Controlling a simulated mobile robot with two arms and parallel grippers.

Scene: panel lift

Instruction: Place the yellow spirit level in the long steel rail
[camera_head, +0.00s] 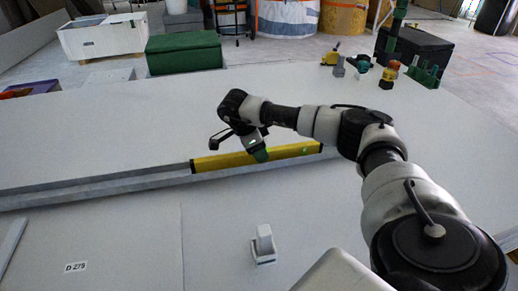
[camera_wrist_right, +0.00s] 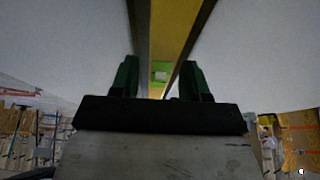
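The yellow spirit level (camera_head: 215,162) lies lengthwise along the right part of the long steel rail (camera_head: 110,187) in the head view. In the right wrist view, the level (camera_wrist_right: 175,30) with its green vial runs between two dark rail edges; whether it is fully seated cannot be told. My right gripper (camera_head: 258,151) is over the middle of the level, hiding part of it. In the right wrist view its two green fingers (camera_wrist_right: 160,80) stand apart, one on each side of the level, with visible gaps. My left gripper is not in view.
A small white block (camera_head: 264,244) stands on the pale panel in front of the rail. Several tools, including a yellow one (camera_head: 330,58), stand at the far right edge. A green box (camera_head: 184,52) and a white crate (camera_head: 103,38) are beyond.

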